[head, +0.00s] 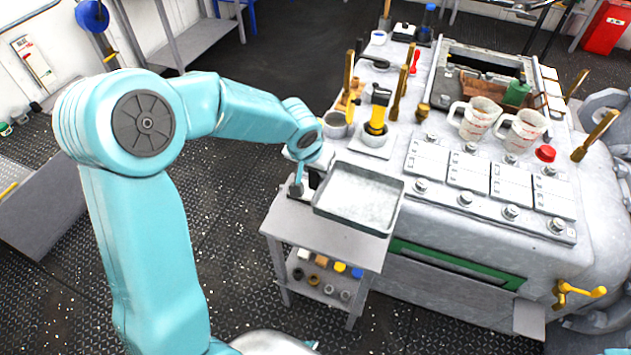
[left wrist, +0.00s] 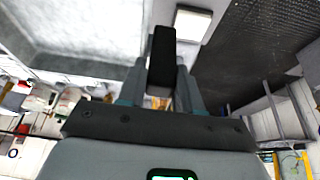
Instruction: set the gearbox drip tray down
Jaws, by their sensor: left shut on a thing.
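The drip tray (head: 358,197) is a shallow grey rectangular pan with a dark rim and a pale speckled floor. It is over the right part of a small grey cart's top (head: 285,228), beside the machine. I cannot tell whether it touches the cart top. In the left wrist view the tray (left wrist: 85,28) fills the upper left, beside the dark fingers (left wrist: 165,60). The fingertips are partly hidden in the head view. My right gripper is not in view.
The cart's lower shelf (head: 322,288) holds several small coloured parts. The large grey machine (head: 480,260) stands at the right, with two measuring jugs (head: 478,118), a yellow-and-black tool (head: 377,112) and upright brass levers (head: 398,97) on top.

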